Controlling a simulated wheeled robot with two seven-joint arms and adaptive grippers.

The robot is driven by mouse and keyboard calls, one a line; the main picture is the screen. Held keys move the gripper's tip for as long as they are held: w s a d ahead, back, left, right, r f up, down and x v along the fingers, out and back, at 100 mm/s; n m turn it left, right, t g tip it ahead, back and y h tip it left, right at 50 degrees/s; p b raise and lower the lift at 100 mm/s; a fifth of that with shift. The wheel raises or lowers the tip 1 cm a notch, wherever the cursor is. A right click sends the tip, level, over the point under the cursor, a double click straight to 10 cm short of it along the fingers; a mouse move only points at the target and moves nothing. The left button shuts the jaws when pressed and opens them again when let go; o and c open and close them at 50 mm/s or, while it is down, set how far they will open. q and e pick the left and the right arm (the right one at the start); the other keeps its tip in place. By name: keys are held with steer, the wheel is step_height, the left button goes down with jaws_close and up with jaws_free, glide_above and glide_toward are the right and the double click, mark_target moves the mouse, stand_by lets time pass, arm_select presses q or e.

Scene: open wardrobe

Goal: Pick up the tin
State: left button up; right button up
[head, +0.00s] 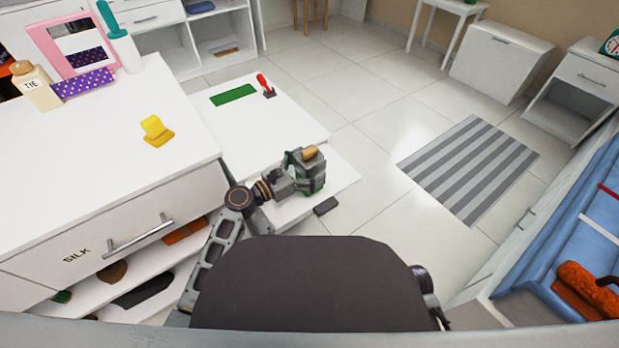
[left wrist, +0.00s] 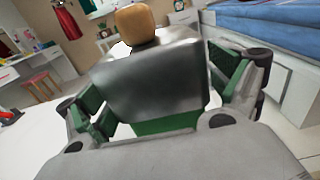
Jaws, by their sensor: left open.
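The tin (head: 314,173) is a boxy grey metal container with a rounded tan stopper. It appears upright over the low white surface. I cannot tell for sure whether its base rests there. My left gripper (head: 303,174) is open around the tin. In the left wrist view the tin (left wrist: 150,80) fills the middle, between the green-padded fingers. Gaps show beside parts of the fingers; contact is unclear. The tin's lower part is hidden by the gripper. My right gripper does not show.
A white drawer unit (head: 180,190) stands at left, with a yellow object (head: 155,131) on top. A green strip (head: 233,95) and a red-handled tool (head: 266,86) lie on the low white surface (head: 285,118). A dark block (head: 326,206) is near the tin. The striped rug (head: 468,165) lies on open floor.

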mark_target(309, 150)
arm_select(q)
steer(key=c, duration=1.6)
steer(key=shift+o, duration=0.2)
steer(key=shift+r, duration=0.2)
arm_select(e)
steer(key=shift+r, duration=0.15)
arm_select(q)
steer(key=shift+r+p, duration=0.4)
steer(key=shift+r, duration=0.05)
step_height(309, 150, up, 6)
steer(key=p, duration=0.3)
steer(key=shift+r, duration=0.15)
steer(key=shift+r+p, duration=0.75)
steer(key=shift+r, duration=0.45)
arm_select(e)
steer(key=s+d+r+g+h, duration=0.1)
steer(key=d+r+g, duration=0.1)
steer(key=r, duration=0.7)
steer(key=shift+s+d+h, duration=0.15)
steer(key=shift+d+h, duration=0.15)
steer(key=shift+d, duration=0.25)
